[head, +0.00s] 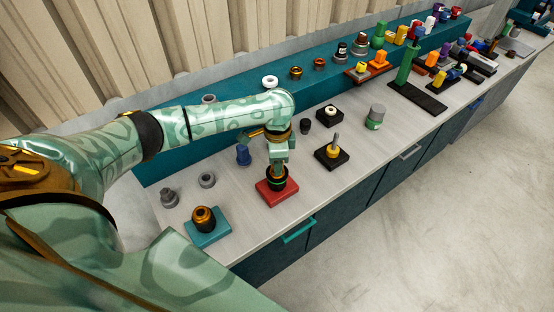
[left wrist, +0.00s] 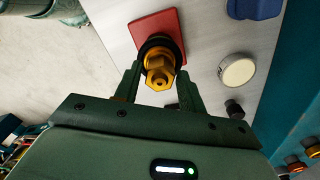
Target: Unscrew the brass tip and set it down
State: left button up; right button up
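The brass tip (left wrist: 158,72), with a hexagonal part and a small hole in its end, stands on a dark round body on a red square base (left wrist: 148,24). The red base (head: 272,195) sits near the front edge of the bench in the head view, where my gripper mostly hides the tip. My left gripper (left wrist: 159,78) points down over it, its two fingers on either side of the tip. The fingers look open, with a narrow gap at the left; contact on the right is unclear. My right gripper is not in view.
A teal base with a dark and copper-coloured fitting (head: 204,218) stands to the left. A black base with a yellow and grey part (head: 333,150) stands to the right. Bare bench top (head: 330,185) shows right of the red base.

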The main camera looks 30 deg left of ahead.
pick_arm(q)
jog(key=m, duration=1.2)
jog(key=c, duration=0.5)
jog(key=n, duration=1.2)
jog(key=o, duration=0.5)
